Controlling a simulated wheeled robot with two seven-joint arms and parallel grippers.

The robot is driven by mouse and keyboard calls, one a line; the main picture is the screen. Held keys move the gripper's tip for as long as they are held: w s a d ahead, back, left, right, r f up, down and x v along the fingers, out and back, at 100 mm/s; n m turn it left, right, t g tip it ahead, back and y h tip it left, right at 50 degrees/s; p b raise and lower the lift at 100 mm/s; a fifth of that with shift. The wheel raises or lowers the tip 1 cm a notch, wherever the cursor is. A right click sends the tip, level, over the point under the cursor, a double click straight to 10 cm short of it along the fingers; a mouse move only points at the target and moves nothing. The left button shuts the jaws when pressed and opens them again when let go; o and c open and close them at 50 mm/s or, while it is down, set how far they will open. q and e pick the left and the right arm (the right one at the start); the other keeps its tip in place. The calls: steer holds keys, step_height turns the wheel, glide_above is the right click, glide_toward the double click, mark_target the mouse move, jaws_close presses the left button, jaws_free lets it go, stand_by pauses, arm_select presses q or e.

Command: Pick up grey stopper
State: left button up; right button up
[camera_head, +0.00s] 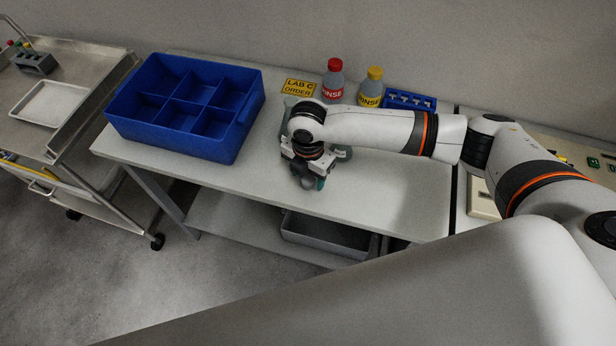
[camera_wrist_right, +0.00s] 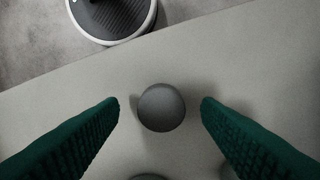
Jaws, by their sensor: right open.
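The grey stopper (camera_wrist_right: 161,108) is a round, dark grey disc seen from above in the right wrist view, over the pale table top. My right gripper (camera_wrist_right: 161,101) has its two green-padded fingers spread apart, one on each side of the stopper, with a gap on both sides. Nothing is held between them. In the head view my right gripper (camera_head: 309,178) points down over the table near its front edge and hides the stopper. What the stopper sits on cannot be made out. My left gripper is not in view.
The table (camera_head: 400,205) also bears a blue divided bin (camera_head: 177,143), a yellow sign (camera_head: 298,88), a red-capped bottle (camera_head: 333,82), a yellow-capped bottle (camera_head: 370,90) and a blue rack (camera_head: 408,101). Dark rounded things show partly at the wrist view's bottom edge. The table's front right is clear.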

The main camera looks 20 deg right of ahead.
steer(key=shift+w+f, duration=0.1)
steer(key=shift+f, duration=0.85)
steer(key=c, duration=1.1)
steer(key=shift+o, duration=0.2)
steer(key=shift+r, duration=0.1)
